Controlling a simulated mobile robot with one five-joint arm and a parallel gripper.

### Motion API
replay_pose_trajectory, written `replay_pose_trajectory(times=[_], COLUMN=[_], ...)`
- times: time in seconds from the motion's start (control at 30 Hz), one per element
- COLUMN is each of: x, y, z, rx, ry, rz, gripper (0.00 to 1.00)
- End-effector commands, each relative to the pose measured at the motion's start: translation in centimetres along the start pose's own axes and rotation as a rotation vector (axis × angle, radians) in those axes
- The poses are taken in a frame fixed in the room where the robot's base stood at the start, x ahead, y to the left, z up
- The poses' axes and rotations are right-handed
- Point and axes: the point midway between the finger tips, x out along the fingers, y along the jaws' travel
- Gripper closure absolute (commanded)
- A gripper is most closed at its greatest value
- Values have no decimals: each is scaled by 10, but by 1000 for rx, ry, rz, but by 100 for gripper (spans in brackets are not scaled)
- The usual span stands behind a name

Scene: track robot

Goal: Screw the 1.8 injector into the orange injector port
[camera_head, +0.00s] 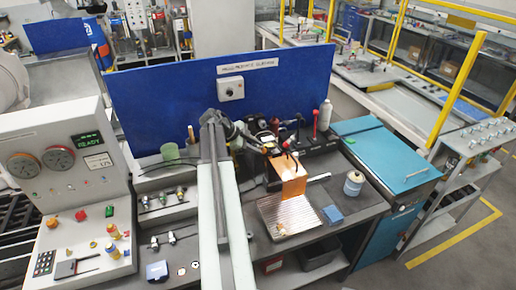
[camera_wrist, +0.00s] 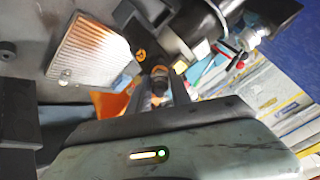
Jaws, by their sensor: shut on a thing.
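In the wrist view my gripper (camera_wrist: 163,88) is shut on a small dark cylindrical part with a copper-coloured band, seen end-on; I take it for the injector (camera_wrist: 159,72). No 1.8 marking is readable. In the head view my gripper (camera_head: 284,150) is at the machine in the middle of the bench, just above an orange panel (camera_head: 293,180). The injector is too small to make out there. A small orange ring (camera_wrist: 141,55) lies left of the injector in the wrist view; I cannot tell whether it is the orange injector port. Contact with a port cannot be told.
A ribbed metal tray (camera_head: 292,214) lies below the orange panel, with a blue block (camera_head: 333,215) beside it. Several injectors (camera_head: 163,199) lie on the left shelves. A blue wall (camera_head: 150,95) closes the back.

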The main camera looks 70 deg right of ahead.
Motion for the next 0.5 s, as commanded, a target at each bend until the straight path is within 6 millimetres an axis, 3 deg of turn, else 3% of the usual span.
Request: replay_pose_trajectory(times=[0.4, 0.5], x=[1, 1], y=[0, 0], z=[0, 0], rx=[843, 964], ry=[0, 0], rz=[0, 0], gripper=[100, 100])
